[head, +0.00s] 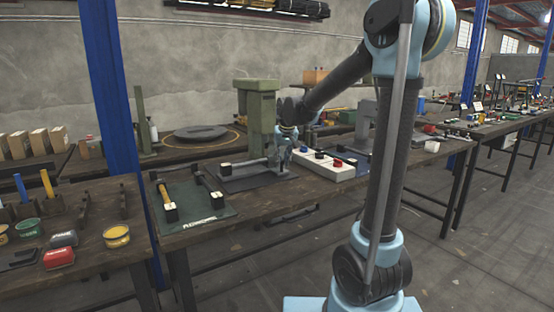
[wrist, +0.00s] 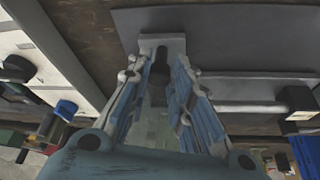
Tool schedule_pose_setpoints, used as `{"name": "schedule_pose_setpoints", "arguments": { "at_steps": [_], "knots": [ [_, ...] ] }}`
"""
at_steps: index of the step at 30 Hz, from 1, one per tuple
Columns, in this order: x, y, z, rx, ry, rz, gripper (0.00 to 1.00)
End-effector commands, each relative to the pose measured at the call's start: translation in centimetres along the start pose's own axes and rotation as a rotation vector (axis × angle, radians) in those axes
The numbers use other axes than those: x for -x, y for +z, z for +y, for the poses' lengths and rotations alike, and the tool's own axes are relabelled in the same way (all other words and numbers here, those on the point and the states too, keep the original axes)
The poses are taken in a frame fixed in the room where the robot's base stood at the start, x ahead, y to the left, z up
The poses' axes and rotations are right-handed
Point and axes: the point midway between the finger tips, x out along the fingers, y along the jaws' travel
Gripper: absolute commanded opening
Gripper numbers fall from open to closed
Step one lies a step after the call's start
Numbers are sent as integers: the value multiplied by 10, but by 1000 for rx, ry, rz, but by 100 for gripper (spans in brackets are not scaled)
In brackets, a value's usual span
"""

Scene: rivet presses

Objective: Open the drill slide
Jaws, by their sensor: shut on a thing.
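A green machine (head: 257,110), apparently the drill, stands on the long workbench, with a dark grey flat plate (head: 245,184) in front of it. My gripper (head: 284,160) points down at the plate's right end and hides part of what is there. In the wrist view, my gripper (wrist: 159,72) has its two fingers on either side of a dark upright peg (wrist: 160,62) on a small grey block (wrist: 176,42); it is shut on this peg. A light grey bar (wrist: 245,107) with a black end (wrist: 298,101) lies beside the fingers. I cannot tell whether the slide is open.
A white box with coloured buttons (head: 322,166) stands close to the right of my gripper. A green mat (head: 207,214) with tools lies to the left. A blue post (head: 112,85) rises at the bench's left. A round dark plate (head: 200,133) lies behind on another bench.

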Motion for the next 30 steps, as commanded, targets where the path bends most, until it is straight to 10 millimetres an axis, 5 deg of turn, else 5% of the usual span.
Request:
{"name": "schedule_pose_setpoints", "arguments": {
  "at_steps": [12, 26, 27, 30],
  "knots": [
    [22, 52, 19, 0, 1, 0, 0],
    [24, 58, 21, 1, 1, 1, 0],
    [24, 58, 21, 1, 1, 1, 29],
    [24, 58, 21, 1, 1, 1, 41]
  ]
}}
